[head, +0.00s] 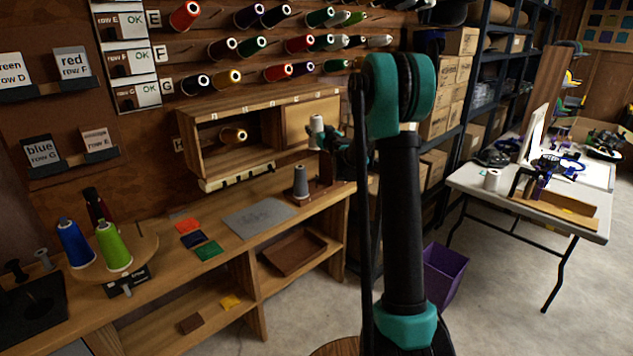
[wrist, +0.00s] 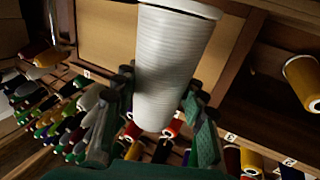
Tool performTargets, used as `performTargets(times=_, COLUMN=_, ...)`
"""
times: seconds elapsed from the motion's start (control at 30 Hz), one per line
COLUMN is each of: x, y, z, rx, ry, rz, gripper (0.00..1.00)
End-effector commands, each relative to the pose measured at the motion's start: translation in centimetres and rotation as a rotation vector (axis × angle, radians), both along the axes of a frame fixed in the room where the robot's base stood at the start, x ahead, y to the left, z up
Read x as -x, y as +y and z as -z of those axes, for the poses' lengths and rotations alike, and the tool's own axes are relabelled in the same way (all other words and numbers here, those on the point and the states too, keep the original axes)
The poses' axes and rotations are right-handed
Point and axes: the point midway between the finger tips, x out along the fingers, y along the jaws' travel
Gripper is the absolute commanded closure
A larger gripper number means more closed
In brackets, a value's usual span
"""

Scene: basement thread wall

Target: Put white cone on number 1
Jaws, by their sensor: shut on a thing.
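The white cone (head: 316,128) is held up in front of the right part of the wall cubby, above the bench. In the wrist view the white cone (wrist: 170,65) fills the middle, slightly tilted, between the two fingers. My gripper (head: 328,140) is shut on it; its fingers also show in the wrist view (wrist: 157,90). Small white label tags (wrist: 231,137) show behind in the wrist view, but I cannot surely read a number 1 on any. My arm hides part of the wall to the right of the cone.
The wooden cubby (head: 188,140) holds a bronze cone (head: 233,135). A grey cone (head: 300,182) stands on the bench below my gripper. Blue (head: 75,243) and green (head: 114,246) cones stand at the left. Several coloured cones line the wall above. A purple bin (head: 443,275) stands on the floor.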

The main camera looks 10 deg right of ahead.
Motion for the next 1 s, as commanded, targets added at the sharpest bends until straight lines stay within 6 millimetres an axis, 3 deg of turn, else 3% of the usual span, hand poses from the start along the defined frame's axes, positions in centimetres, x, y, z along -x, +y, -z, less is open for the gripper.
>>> performTargets(times=0.5, x=0.0, y=0.0, z=12.3, rx=0.000, ry=0.000, rz=0.001, gripper=0.91)
performTargets(times=1.0, x=0.0, y=0.0, z=17.3, rx=0.000, ry=0.000, rz=0.001, gripper=0.91)
